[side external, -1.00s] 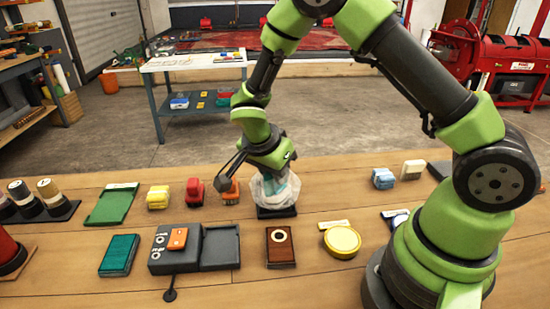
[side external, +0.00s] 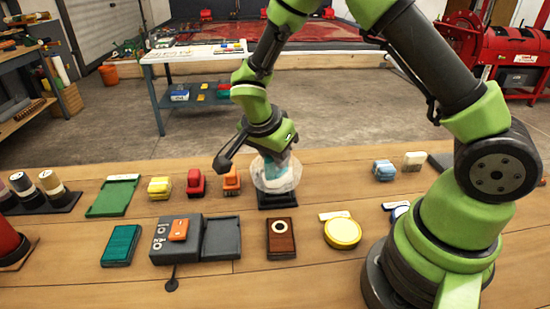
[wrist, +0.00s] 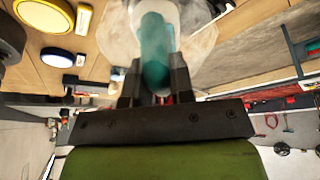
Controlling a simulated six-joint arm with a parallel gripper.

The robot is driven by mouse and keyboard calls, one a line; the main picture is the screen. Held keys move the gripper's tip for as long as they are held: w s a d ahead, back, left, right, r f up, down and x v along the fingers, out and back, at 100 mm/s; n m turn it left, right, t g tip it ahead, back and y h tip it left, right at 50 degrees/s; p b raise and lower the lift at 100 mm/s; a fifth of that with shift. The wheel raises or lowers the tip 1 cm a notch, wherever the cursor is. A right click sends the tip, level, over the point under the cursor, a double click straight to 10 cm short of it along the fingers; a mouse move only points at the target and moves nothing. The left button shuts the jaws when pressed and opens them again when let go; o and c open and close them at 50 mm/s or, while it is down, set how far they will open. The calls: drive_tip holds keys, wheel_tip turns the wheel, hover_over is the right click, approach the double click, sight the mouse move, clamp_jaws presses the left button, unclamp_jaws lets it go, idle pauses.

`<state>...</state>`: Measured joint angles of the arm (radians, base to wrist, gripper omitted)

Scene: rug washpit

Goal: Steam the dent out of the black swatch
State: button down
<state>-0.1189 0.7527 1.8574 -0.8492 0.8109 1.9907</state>
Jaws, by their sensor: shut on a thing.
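My gripper (side external: 274,156) is shut on a teal tool, whose body (wrist: 155,50) shows between the fingers in the wrist view. A pale, see-through cloud (side external: 277,178), which looks like steam, surrounds the tool's lower end. Directly below is a flat black piece (side external: 277,203), which looks like the black swatch. The cloud covers its far part, so I cannot see a dent or tell whether the tool touches it.
Near the swatch are a dark brown block with a pale ring (side external: 281,240), a yellow round lid (side external: 342,232) and a grey box with an open tray (side external: 180,242). Orange (side external: 231,180), red (side external: 196,183) and yellow (side external: 159,188) blocks stand left. Bare wood lies right of the swatch.

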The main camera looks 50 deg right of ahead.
drive_tip(key=shift+r, duration=3.1)
drive_tip(key=shift+f, duration=0.15)
